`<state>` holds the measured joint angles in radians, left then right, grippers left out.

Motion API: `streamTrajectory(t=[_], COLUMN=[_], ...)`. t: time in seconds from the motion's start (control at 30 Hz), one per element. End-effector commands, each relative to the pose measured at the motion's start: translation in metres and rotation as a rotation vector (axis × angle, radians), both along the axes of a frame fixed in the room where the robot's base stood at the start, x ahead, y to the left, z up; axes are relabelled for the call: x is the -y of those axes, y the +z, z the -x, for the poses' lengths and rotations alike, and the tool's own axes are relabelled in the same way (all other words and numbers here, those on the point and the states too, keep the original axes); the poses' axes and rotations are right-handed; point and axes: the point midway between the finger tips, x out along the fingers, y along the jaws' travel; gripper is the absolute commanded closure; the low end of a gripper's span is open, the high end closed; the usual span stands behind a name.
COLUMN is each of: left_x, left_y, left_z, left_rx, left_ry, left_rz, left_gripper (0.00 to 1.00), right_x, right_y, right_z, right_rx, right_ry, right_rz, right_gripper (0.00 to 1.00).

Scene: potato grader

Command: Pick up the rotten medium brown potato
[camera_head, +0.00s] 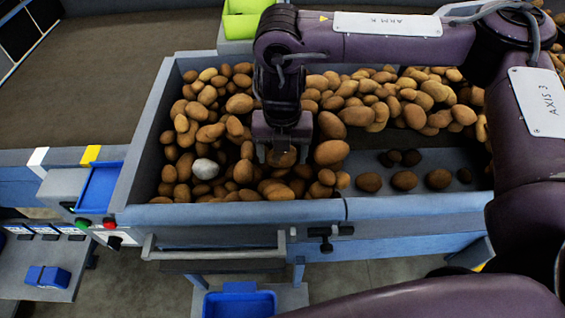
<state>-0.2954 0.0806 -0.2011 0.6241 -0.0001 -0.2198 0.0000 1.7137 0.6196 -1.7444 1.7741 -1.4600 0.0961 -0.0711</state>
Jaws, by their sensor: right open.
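Many brown potatoes (238,104) lie heaped in the grey bin of the grader (147,150). My right gripper (282,158) points down into the left part of the heap and is open. A medium brown potato (282,157) shows between its fingertips, partly hidden by them; I cannot tell whether they touch it. I cannot make out rot on this potato from here. Larger brown potatoes lie just right of the gripper (331,152). My left gripper is not in view.
A whitish lump (205,169) lies among the potatoes at left. Small dark potatoes (394,156) and several brown ones lie apart on the bin's right floor. A front rail (250,213) edges the bin. Blue trays (101,187) and a green crate (240,25) stand outside it.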

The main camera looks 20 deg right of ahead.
Motion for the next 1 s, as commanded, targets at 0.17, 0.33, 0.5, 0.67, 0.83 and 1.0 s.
streamTrajectory(t=[0.17,0.33,0.5,0.67,0.83,1.0], left_x=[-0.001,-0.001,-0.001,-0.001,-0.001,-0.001], left_y=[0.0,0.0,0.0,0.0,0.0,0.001], left_z=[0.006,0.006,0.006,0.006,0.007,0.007], left_rx=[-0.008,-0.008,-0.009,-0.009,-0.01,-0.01], left_ry=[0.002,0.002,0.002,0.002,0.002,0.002], left_rz=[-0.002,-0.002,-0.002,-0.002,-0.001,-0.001], left_gripper=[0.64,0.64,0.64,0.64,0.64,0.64], right_x=[0.0,0.0,0.0,0.0,0.0,0.0], right_y=[0.001,0.001,0.001,0.001,0.006,0.023], right_z=[0.0,0.0,0.0,0.0,-0.001,-0.002], right_rx=[0.0,0.001,0.001,0.001,0.003,0.007], right_ry=[0.0,-0.001,-0.001,-0.001,0.0,0.0], right_rz=[-0.001,-0.001,-0.001,-0.001,-0.001,-0.001], right_gripper=[0.3,0.47,0.65,0.65,0.65,0.65])
